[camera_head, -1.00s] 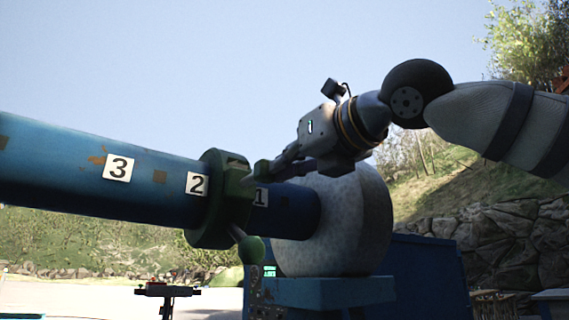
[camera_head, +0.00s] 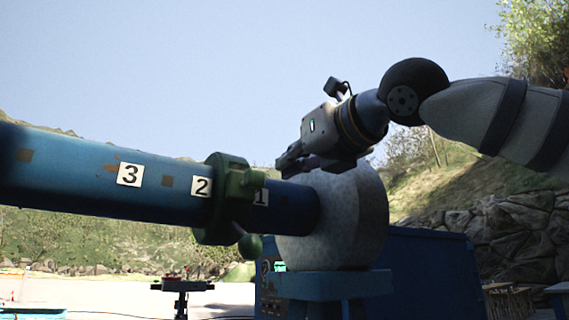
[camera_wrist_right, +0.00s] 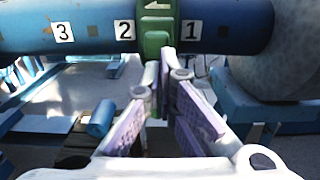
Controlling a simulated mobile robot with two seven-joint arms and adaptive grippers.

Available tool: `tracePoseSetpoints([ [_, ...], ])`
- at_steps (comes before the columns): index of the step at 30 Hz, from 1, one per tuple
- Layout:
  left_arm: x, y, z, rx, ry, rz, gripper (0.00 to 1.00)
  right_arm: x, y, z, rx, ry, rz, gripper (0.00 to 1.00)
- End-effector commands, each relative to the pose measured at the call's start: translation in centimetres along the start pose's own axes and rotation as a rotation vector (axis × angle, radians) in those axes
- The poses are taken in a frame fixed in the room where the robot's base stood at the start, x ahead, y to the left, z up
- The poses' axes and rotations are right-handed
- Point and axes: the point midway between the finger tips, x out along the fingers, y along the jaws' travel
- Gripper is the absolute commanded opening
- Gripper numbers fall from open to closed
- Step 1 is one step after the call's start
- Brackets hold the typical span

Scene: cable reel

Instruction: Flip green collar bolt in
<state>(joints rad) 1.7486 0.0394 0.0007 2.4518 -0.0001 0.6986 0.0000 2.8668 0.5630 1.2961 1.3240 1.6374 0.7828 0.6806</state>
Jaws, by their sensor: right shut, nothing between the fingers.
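The green collar (camera_head: 222,200) sits around the blue pipe (camera_head: 80,180) between the labels 2 and 1. A green bolt piece (camera_head: 242,184) lies against the collar's side facing me, and a green ball handle (camera_head: 249,246) hangs below. In the right wrist view the collar (camera_wrist_right: 156,25) is at top centre, with a white arrow on it. My right gripper (camera_head: 283,163) is shut and empty, to the right of the collar and above the pipe in the head view. Its fingertips (camera_wrist_right: 163,68) overlap the collar's lower edge in the wrist view; I cannot tell if they touch. My left gripper is not in view.
A large pale speckled round body (camera_head: 335,215) is at the pipe's right end on a blue stand (camera_head: 335,285). A blue cabinet (camera_head: 430,265) stands behind. A small blue cylinder (camera_wrist_right: 101,118) shows below the pipe in the wrist view. Open air lies above the pipe.

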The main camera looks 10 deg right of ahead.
Motion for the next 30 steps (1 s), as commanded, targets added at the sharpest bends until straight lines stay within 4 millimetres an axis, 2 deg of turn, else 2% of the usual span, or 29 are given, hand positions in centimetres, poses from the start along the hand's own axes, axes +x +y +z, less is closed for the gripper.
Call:
tracePoseSetpoints([
  [1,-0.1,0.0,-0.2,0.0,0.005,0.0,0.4,-1.6,0.0,0.4,-0.001,-0.009,0.0,0.0],
  [6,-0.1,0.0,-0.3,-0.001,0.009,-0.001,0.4,-5.4,0.0,0.2,0.001,-0.006,0.001,0.0],
  [12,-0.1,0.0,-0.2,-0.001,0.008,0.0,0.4,-8.1,0.0,0.2,0.001,-0.005,0.001,0.0],
  [27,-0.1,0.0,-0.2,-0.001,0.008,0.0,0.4,-8.6,0.0,0.2,0.0,-0.005,0.0,0.0],
  [30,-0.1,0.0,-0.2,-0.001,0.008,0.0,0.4,-7.7,-0.1,-0.6,-0.021,0.012,-0.01,0.0],
])
